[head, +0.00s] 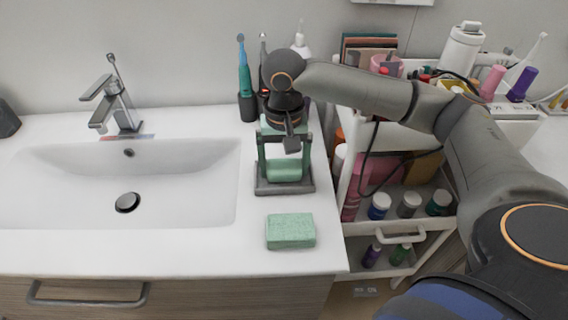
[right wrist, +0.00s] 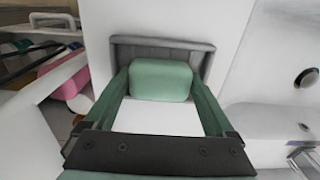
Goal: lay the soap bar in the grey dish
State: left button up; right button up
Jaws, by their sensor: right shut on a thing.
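My right gripper (head: 285,170) points down over the counter with its two fingers on either side of a smooth, rounded green soap bar (head: 285,171). The grey dish (head: 285,188) is directly beneath, its rim showing around the fingertips. In the right wrist view, the soap bar (right wrist: 161,81) sits between the fingertips (right wrist: 161,85), with the grey dish (right wrist: 160,42) framing it. I cannot tell whether the soap touches the dish floor. My left gripper is not in view.
A speckled green sponge-like block (head: 290,231) lies in front of the dish. A sink (head: 60,190) is to the left. A toothbrush in a dark holder (head: 248,106) stands behind. A white cart (head: 380,233) with bottles is at the right.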

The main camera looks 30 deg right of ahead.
aim_at(284, 163)
jog(key=o, duration=1.1)
jog(key=shift+f, duration=0.1)
jog(key=shift+r, duration=0.2)
jog(key=shift+r+p, duration=1.1)
jog(key=shift+r, duration=4.85)
